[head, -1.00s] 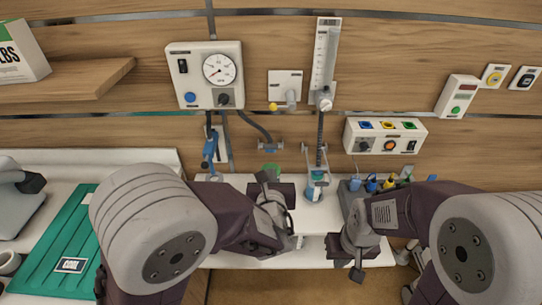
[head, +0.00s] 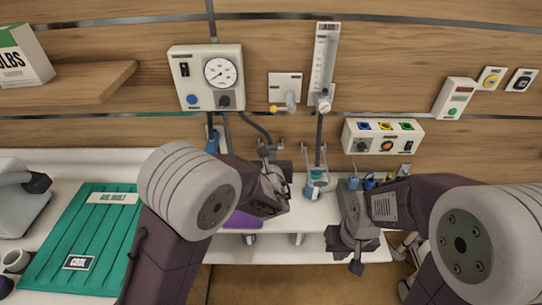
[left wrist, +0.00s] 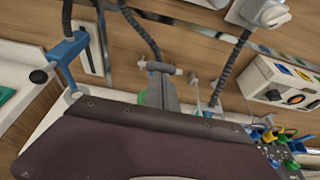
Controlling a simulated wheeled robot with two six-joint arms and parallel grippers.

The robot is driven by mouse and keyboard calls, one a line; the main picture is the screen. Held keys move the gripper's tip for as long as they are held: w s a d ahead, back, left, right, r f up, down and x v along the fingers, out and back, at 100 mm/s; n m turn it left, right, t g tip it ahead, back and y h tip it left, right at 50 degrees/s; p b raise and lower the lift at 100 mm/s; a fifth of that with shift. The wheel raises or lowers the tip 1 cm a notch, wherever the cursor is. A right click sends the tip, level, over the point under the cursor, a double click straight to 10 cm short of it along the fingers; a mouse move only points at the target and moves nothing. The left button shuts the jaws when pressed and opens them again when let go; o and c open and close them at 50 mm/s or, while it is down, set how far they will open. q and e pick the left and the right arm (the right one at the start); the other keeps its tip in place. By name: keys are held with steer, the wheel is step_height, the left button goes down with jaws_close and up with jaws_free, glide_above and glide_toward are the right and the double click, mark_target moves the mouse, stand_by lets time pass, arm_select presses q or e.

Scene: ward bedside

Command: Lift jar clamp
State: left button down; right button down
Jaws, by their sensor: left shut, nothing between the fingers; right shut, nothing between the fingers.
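In the head view a grey clamp with a crossbar (head: 270,149) is on the wall rail; it also shows in the left wrist view (left wrist: 157,67). A green part (left wrist: 140,98) shows below it, mostly hidden. My left gripper (head: 271,162) is just below the crossbar, close to it; I cannot tell whether they touch. It is shut and empty. A second clamp frame (head: 318,155) stands to its right, with a jar of blue liquid (head: 313,190) below. My right gripper (head: 357,262) is shut and empty, low over the shelf, pointing down.
A blue holder (left wrist: 66,52) hangs left of the clamp. Hoses run down from the gauge box (head: 207,75) and flowmeter (head: 324,65). A socket box (head: 383,137) is to the right. A purple item (head: 242,221) lies on the white shelf (head: 330,238). A green tray (head: 78,240) is at left.

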arm_select(q)
steer(key=w+r+g+p, duration=0.2)
steer(key=w+r+p, duration=0.5)
steer(key=p, duration=0.5)
steer(key=shift+w+r+g+p, duration=0.3)
steer(key=shift+w+g, duration=0.1)
steer(key=shift+w, duration=0.05)
